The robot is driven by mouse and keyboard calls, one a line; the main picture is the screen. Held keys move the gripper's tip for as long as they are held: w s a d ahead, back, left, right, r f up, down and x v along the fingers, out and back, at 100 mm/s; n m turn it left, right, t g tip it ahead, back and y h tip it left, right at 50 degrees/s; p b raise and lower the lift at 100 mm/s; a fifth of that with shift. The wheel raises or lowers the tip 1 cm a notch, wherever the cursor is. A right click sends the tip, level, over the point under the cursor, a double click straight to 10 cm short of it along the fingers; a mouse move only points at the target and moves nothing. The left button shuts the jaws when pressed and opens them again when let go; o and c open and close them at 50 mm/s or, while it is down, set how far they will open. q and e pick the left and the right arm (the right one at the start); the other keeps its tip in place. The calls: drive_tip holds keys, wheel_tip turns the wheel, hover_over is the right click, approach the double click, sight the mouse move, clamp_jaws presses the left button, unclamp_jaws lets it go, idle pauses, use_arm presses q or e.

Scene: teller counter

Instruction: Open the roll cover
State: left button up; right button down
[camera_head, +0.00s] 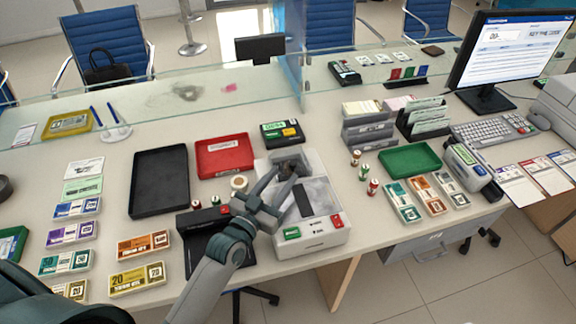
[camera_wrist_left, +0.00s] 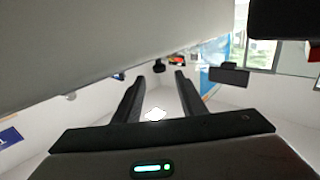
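A pale grey counter machine (camera_head: 325,238) with a green and a red button on its front edge stands at the middle of the desk. Its top has a grey, partly see-through panel; I cannot tell for sure which part is the roll cover. My left gripper (camera_head: 287,171) is over the left and back part of this machine and hides some of it. In the left wrist view the two fingers (camera_wrist_left: 159,80) are apart with nothing between them. A large pale surface (camera_wrist_left: 90,40) fills the top there, close to the camera. My right gripper is not in view.
A red tray (camera_head: 223,172), a black tray (camera_head: 160,182) and a black-and-green terminal (camera_head: 282,134) stand behind and to the left. Small rolls (camera_head: 373,187) and a green tray (camera_head: 410,177) are to the right. A glass screen (camera_head: 180,95) crosses the desk behind.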

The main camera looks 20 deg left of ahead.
sight(291, 165)
use_arm(q)
drive_tip(key=shift+w+d+p, duration=0.2)
drive_tip(key=shift+w+d, duration=0.05)
drive_tip(key=shift+w, duration=0.8)
drive_tip(key=shift+w+d+p, duration=0.15)
drive_tip(key=shift+w+d, duration=0.05)
drive_tip(key=shift+w, duration=0.85)
clamp_jaws()
